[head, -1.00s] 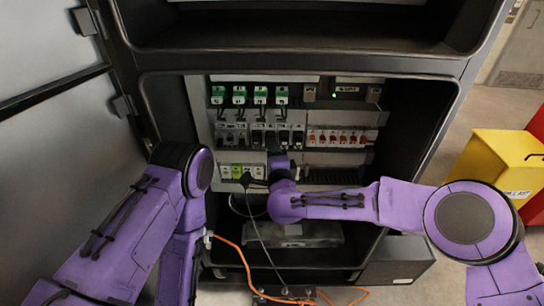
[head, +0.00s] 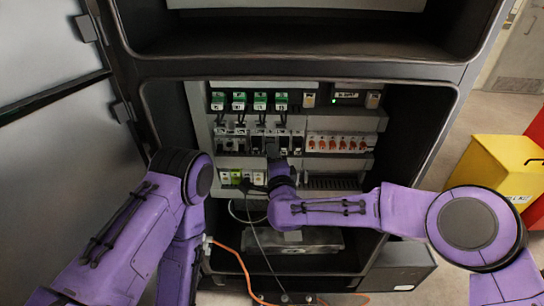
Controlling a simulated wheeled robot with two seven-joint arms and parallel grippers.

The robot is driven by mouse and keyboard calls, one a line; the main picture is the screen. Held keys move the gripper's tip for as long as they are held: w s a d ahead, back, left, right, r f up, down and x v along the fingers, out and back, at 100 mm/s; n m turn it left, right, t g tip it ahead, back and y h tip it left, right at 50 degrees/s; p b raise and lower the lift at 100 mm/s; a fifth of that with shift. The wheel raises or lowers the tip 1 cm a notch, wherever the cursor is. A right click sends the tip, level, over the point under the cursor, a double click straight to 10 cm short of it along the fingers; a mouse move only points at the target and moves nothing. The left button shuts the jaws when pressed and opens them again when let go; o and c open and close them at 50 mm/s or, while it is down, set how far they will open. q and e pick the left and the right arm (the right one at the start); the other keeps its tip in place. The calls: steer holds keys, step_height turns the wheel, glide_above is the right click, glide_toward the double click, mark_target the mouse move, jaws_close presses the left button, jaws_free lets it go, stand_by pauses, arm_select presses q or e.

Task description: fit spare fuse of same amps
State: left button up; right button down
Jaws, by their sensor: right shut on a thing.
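My right gripper (head: 272,149) is dark and sits at the middle row of black fuse holders (head: 297,144) in the open cabinet. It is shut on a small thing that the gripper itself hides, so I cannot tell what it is. More black holders (head: 229,143) stand in the same row to the left. Any amp markings are too small to read.
Green-topped units (head: 239,101) fill the row above. Orange-marked breakers (head: 337,143) stand right of the holders. Yellow and green blocks (head: 236,176) sit below. An orange cable (head: 236,256) hangs low by my left arm. A yellow bin (head: 497,170) stands outside at right.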

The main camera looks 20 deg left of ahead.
steer(key=shift+w+a+b, duration=0.2)
steer(key=shift+w+b, duration=0.45)
steer(key=shift+b, duration=0.1)
stand_by(1.4)
steer(key=c, duration=0.7)
jaws_free()
steer(key=shift+c, duration=0.2)
steer(key=b+v, duration=0.3)
steer(key=v, duration=0.7)
steer(key=shift+s, duration=0.3)
